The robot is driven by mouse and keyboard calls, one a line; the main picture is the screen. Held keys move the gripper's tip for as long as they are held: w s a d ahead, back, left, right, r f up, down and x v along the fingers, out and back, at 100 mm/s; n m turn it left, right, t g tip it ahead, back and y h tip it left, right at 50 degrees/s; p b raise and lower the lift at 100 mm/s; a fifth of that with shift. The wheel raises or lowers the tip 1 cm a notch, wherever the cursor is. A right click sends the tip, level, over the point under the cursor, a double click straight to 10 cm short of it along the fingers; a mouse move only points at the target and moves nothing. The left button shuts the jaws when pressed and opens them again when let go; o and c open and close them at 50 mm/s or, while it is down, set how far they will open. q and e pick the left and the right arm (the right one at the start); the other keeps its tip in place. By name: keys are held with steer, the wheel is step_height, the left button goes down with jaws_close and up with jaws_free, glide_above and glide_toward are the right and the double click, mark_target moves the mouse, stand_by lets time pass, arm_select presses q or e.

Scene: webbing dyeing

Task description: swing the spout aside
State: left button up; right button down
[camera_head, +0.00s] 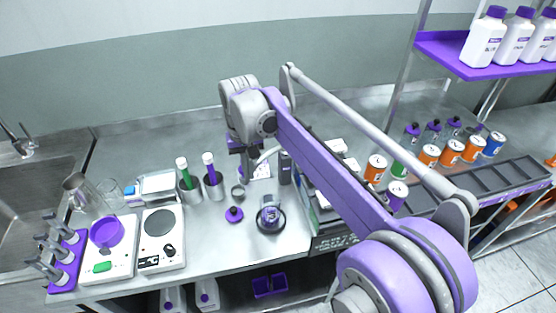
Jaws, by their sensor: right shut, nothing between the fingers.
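My right arm reaches in from the lower right, and its right gripper (244,168) points down over the middle of the steel bench. The gripper is shut with nothing between its fingers. A pale curved spout (268,154) shows just right of the fingers, beside a dark upright body (285,168). I cannot tell whether the fingers touch the spout. My arm hides part of the area behind and right of it. A glass vessel (270,214) stands on a dark round base in front of the spout. My left gripper is not in view.
A small grey cup (238,192) and a purple-topped item (234,214) stand close below the gripper. Two metal cups (213,188) with green and purple tubes stand left. Scales (161,240) lie farther left. Cans (376,168) and a dark tray (490,180) are right.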

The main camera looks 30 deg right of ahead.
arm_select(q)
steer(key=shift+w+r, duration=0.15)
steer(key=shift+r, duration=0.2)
arm_select(e)
steer(key=shift+w+a, duration=0.2)
steer(key=shift+w, duration=0.3)
steer(key=shift+w+a, duration=0.2)
steer(key=shift+w, duration=0.3)
arm_select(q)
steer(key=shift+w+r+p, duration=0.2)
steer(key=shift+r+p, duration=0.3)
steer(key=shift+p, duration=0.05)
arm_select(e)
steer(key=shift+w+a, duration=0.15)
steer(key=shift+w, duration=0.4)
steer(key=shift+w+a, duration=0.15)
steer(key=shift+w, duration=0.4)
